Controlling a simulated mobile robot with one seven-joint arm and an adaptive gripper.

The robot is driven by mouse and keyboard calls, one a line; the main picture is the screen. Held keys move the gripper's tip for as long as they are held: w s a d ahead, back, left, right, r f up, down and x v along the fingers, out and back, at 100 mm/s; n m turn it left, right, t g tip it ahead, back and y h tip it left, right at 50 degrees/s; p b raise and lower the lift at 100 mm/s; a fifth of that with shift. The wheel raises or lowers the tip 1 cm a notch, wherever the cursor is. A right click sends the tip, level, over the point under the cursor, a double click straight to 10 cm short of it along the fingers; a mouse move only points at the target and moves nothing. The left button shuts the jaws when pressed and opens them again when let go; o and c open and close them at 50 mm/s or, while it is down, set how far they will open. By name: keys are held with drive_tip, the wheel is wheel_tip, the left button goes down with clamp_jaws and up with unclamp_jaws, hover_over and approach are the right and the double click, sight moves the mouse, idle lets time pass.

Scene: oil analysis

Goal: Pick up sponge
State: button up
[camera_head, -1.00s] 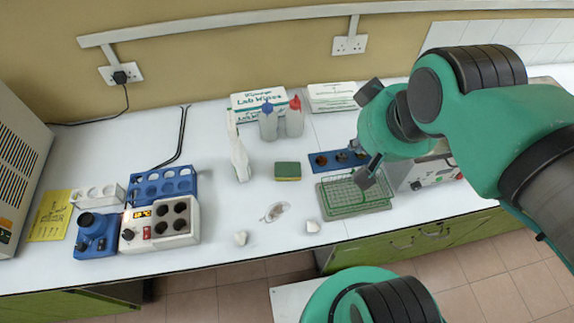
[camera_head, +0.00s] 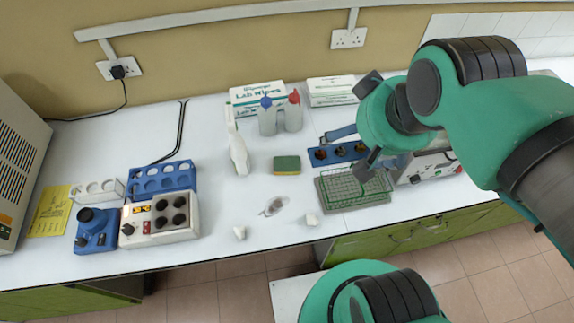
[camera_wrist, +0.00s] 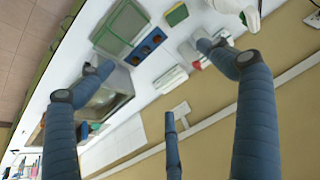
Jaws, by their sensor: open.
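The sponge (camera_head: 287,165) is a small block, dark green on top with a yellow edge. It lies flat on the white bench near the middle of the head view. It also shows near the top of the wrist view (camera_wrist: 177,14). My gripper (camera_head: 352,152) hangs to the right of the sponge, above the blue rack and the green wire rack, apart from the sponge. Its blue fingers are spread wide and empty in the wrist view (camera_wrist: 160,75).
A white spray bottle (camera_head: 239,155) stands left of the sponge. Wash bottles (camera_head: 268,120) and a lab wipes box (camera_head: 243,97) are behind. A blue rack (camera_head: 321,157) and wire rack (camera_head: 331,193) lie right. A clear dish (camera_head: 274,206) and white lumps (camera_head: 311,219) lie in front.

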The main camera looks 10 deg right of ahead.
drive_tip(key=shift+w, duration=0.1)
drive_tip(key=n+g+p, duration=0.2)
drive_tip(key=n+g, duration=0.4)
drive_tip(key=n, duration=1)
hover_over(287, 160)
wheel_tip(287, 160, down, 26)
drive_tip(key=shift+a+f, duration=0.1)
drive_tip(key=shift+f, duration=0.15)
drive_tip(key=shift+f+b, duration=0.55)
drive_tip(key=shift+f, duration=3.75)
drive_tip(key=shift+f, duration=0.1)
